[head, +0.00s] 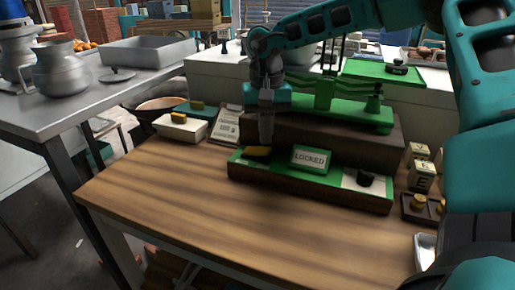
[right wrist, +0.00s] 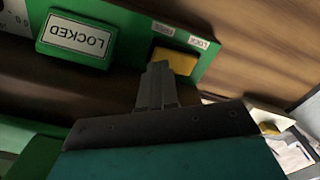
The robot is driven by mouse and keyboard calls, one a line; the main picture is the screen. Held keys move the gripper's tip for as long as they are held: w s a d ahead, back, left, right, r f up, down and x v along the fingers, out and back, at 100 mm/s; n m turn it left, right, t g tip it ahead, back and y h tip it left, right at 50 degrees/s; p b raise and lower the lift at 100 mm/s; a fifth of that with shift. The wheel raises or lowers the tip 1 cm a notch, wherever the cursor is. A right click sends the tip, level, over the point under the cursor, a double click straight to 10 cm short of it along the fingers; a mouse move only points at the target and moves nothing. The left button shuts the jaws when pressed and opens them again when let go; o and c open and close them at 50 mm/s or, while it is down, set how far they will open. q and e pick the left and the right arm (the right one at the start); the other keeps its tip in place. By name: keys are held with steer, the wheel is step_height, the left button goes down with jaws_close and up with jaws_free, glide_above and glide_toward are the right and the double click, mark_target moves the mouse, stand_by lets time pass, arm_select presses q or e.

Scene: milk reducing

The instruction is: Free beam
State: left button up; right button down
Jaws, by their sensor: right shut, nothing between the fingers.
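A green balance scale (head: 322,100) stands on a dark wooden base (head: 330,143). A green panel (head: 290,180) along its front holds a sign reading LOCKED (head: 309,158) and a yellow lever (head: 257,152) at the left end. In the right wrist view the yellow lever (right wrist: 178,61) sits by small LOCK and FREE labels, and the LOCKED sign (right wrist: 78,39) shows upside down. My right gripper (head: 266,141) is shut and empty, pointing down just above and beside the lever; its fingertips (right wrist: 160,68) overlap the lever's edge. I cannot tell whether they touch. My left gripper is not in view.
Weights in a dark holder (head: 418,206) and lettered blocks (head: 422,176) stand right. A card (head: 226,126) and a pale box with a yellow top (head: 180,127) are left. The front tabletop (head: 210,205) is clear.

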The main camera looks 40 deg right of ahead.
mark_target(265, 150)
stand_by(0.6)
steer(key=shift+f+b, duration=1)
steer(key=shift+f, duration=0.2)
stand_by(0.4)
steer(key=shift+r, duration=0.1)
steer(key=shift+r+p, duration=2.3)
steer(key=shift+r, duration=1.2)
steer(key=shift+f, duration=0.1)
